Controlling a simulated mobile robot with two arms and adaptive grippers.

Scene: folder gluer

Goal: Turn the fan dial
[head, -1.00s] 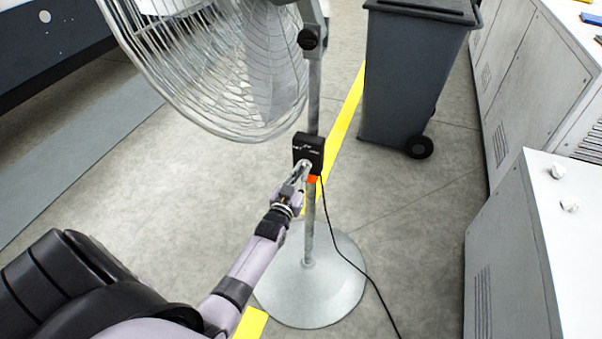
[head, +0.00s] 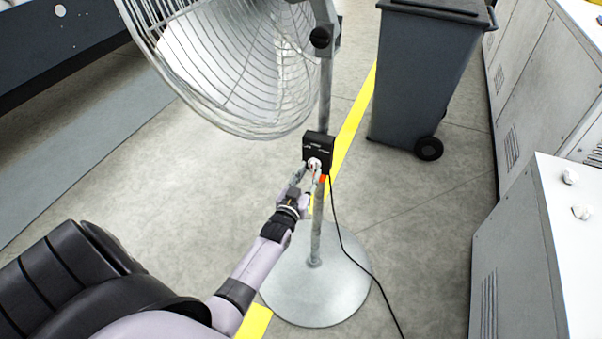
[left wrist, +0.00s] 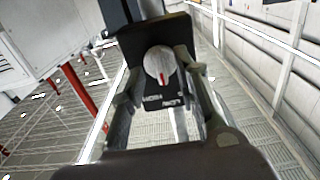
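The fan dial (left wrist: 160,66) is a round pale knob with a red mark, on the front of a black control box (head: 317,147) on the fan's pole. It also shows in the head view (head: 314,163). My left gripper (head: 311,173) is at the box from the lower left. In the left wrist view its two fingers (left wrist: 158,76) stand on either side of the dial, with a small gap visible on each side. It looks open; contact is not visible. My right gripper is in neither view.
The large wire fan cage (head: 235,65) hangs above and left of the box. The round grey base (head: 315,290) stands on the floor, with a black cable (head: 362,262) running beside it. A dark wheeled bin (head: 420,75) and grey cabinets (head: 515,265) stand to the right.

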